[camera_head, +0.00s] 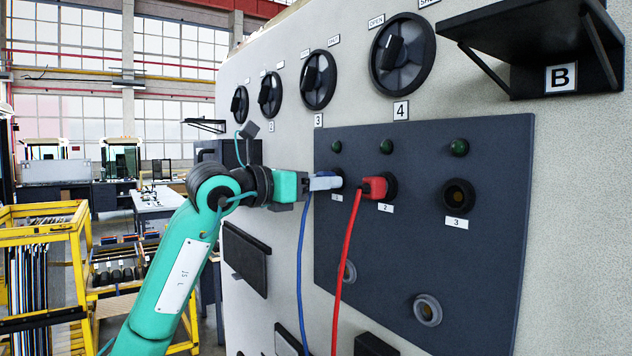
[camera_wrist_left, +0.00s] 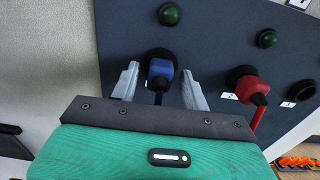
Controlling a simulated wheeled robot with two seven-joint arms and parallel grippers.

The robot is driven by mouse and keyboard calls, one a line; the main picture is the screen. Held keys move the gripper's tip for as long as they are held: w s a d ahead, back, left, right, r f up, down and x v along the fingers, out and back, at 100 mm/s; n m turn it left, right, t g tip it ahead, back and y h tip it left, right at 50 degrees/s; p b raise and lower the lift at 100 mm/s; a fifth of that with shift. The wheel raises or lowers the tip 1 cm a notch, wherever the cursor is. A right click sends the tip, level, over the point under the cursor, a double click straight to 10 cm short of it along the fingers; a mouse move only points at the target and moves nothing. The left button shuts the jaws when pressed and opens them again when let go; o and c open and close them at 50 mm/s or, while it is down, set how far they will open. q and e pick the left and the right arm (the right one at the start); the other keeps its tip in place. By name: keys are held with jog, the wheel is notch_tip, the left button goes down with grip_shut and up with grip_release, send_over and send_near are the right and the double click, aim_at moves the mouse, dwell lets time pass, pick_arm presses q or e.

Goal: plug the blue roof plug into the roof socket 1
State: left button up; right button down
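The blue roof plug (camera_wrist_left: 161,70) sits at roof socket 1 (camera_wrist_left: 160,54), the leftmost in the row; its front end is against or in the dark socket ring, and I cannot tell how deep. Its blue cable (camera_head: 300,270) hangs down in the head view. My left gripper (camera_head: 325,182) is at socket 1, and its near finger mostly hides the plug there. In the left wrist view my left gripper (camera_wrist_left: 159,86) has its fingers apart, one on each side of the plug, with gaps visible. My right gripper is in neither view.
A red plug (camera_head: 374,188) with a red cable (camera_head: 345,270) sits at socket 2, close right of my left gripper. Socket 3 (camera_head: 458,196) is empty. Handwheels (camera_head: 403,55) and a bracket shelf (camera_head: 540,45) stick out above the dark panel (camera_head: 490,270).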

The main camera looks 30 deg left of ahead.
pick_arm(q)
jog(key=shift+s, duration=0.1)
jog(key=b+v, duration=0.6)
jog(key=v, duration=0.7)
jog(key=shift+s+a, duration=0.2)
jog(key=shift+s, duration=0.15)
jog(key=o, duration=1.1)
jog(key=shift+f, duration=0.1)
